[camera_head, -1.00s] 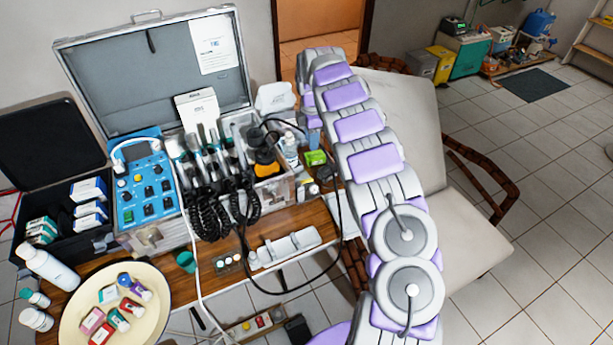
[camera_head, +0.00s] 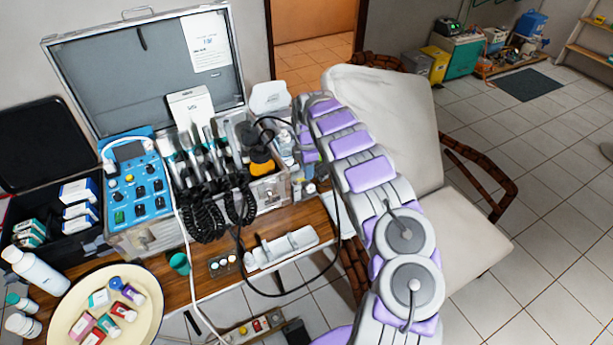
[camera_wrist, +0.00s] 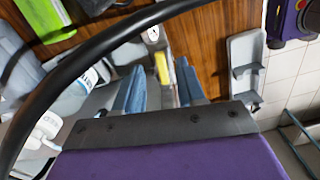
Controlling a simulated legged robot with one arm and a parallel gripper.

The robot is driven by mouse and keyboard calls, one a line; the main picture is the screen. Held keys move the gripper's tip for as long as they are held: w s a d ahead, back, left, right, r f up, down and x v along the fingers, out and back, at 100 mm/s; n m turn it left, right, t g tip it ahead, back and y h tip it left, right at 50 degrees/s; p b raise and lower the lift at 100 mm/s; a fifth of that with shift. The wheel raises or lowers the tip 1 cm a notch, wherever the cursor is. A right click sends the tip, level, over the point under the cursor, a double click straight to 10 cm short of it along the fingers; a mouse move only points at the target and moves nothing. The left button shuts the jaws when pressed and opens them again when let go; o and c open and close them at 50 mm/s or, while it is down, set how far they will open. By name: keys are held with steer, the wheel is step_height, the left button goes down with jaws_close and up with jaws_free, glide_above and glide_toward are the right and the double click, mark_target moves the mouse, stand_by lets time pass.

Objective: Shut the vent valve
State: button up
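I cannot make out for certain which part is the vent valve in either view. The open dental case (camera_head: 150,240) stands on the wooden table, with a blue control panel (camera_head: 140,185) and several handpieces on coiled black cords (camera_head: 215,205). My arm reaches up the middle of the head view and bends down beside the case; the fingertips are hidden there. In the wrist view my gripper (camera_wrist: 160,88) is open, its two blue-grey fingers apart with nothing held. A small white-topped part (camera_wrist: 153,35) and a yellow part (camera_wrist: 163,68) show beyond the gap.
A black hose (camera_head: 335,235) loops beside my arm and crosses close before the wrist camera (camera_wrist: 95,55). A light grey holder (camera_head: 282,248) lies on the table. A cream bowl (camera_head: 62,335) of small bottles is at left. A cushioned chair (camera_head: 400,110) stands at right.

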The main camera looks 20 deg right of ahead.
steer(key=shift+f, duration=1.3)
steer(key=shift+c, duration=0.2)
jaws_close()
